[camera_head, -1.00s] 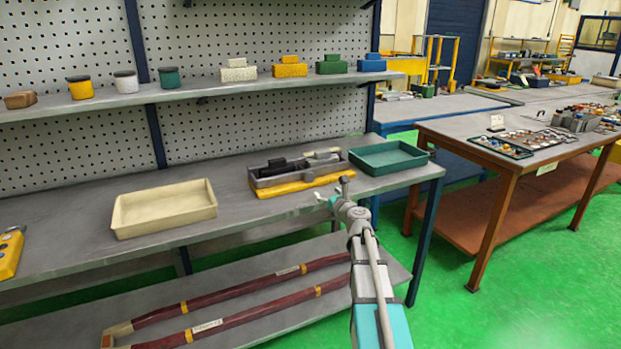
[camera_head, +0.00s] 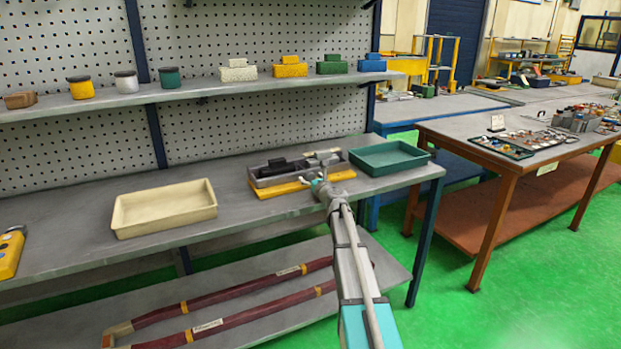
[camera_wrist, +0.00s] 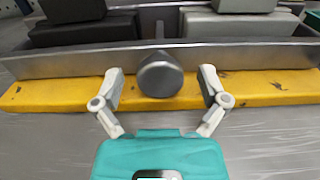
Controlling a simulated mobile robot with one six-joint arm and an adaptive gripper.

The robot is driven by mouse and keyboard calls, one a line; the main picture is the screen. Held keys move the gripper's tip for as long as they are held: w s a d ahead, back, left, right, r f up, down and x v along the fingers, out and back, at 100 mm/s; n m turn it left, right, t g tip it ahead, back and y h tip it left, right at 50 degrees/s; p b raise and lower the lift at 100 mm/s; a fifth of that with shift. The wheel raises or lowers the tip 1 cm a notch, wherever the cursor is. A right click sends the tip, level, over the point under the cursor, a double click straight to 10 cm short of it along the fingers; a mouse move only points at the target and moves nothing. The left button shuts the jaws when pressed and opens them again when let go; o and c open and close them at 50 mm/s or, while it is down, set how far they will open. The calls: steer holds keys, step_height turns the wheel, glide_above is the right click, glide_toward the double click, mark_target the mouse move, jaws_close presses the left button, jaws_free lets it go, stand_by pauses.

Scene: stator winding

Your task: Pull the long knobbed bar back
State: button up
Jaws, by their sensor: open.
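The long knobbed bar shows its round grey knob (camera_wrist: 160,76) in the wrist view, sticking out of the front wall of a grey fixture (camera_wrist: 250,55). The bar's length behind that wall is mostly hidden. The fixture also shows in the head view (camera_head: 262,182), on a yellow base (camera_head: 285,188) on the bench. My gripper (camera_wrist: 160,88) is open, with one finger on each side of the knob. In the head view the gripper is at the fixture's front, and the knob is hidden there.
A cream tray (camera_head: 165,226) stands left of the fixture and a green tray (camera_head: 389,167) right of it. Dark and light blocks (camera_wrist: 242,24) sit in the fixture. The bench (camera_head: 90,245) is bare in front of it. A shelf (camera_head: 200,95) with several small parts hangs above.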

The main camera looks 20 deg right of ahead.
steer(key=shift+w, duration=0.4)
jaws_close()
steer(key=shift+s, duration=1.2)
steer(key=shift+c, duration=1.1)
jaws_free()
steer(key=shift+o, duration=1.1)
